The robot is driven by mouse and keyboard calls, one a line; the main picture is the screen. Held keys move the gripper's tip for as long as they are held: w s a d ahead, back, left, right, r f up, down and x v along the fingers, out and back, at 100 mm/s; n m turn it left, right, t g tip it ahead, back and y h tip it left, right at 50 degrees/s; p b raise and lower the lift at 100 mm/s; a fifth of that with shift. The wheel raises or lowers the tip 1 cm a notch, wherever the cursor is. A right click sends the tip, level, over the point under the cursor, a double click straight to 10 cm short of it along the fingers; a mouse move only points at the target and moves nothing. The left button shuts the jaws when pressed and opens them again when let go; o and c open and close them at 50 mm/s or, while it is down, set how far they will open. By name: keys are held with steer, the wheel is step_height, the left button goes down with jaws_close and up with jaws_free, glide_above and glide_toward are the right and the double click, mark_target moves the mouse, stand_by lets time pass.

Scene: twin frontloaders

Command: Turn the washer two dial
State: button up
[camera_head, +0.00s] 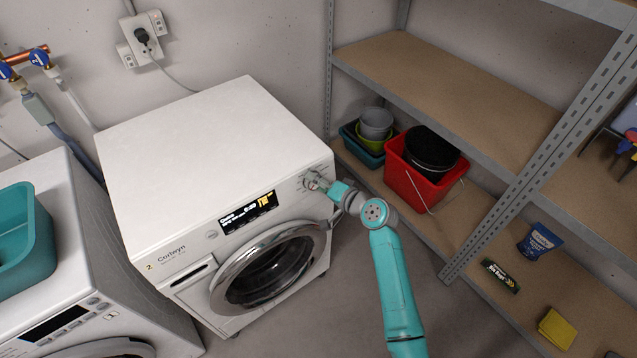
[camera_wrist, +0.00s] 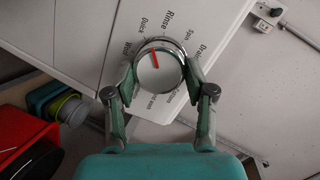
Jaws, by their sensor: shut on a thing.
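The washer marked 2 (camera_head: 205,165) stands in the middle of the head view, with a lit display (camera_head: 248,212) and a round door (camera_head: 268,272). Its dial (camera_wrist: 160,70) is a round silver knob with a red pointer line, in the upper middle of the wrist view. The line points up and slightly left, toward the labels Quick and Rinse. My gripper (camera_wrist: 159,76) has its two fingers on opposite sides of the dial and is shut on it. In the head view my gripper (camera_head: 320,184) is at the panel's right end and hides most of the dial.
A second white washer (camera_head: 60,230) with a teal basin (camera_head: 24,240) on top stands at the left. A metal shelf (camera_head: 450,90) is close on the right, with a red bucket (camera_head: 410,172) on its lower board. Bare floor (camera_head: 345,300) shows between washer and shelf.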

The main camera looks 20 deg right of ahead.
steer(key=shift+a+n+h, duration=0.1)
steer(key=shift+n+h, duration=0.2)
steer(key=shift+n, duration=1.1)
steer(key=o, duration=1.2)
steer(key=v, duration=1.2)
steer(key=shift+r, duration=0.1)
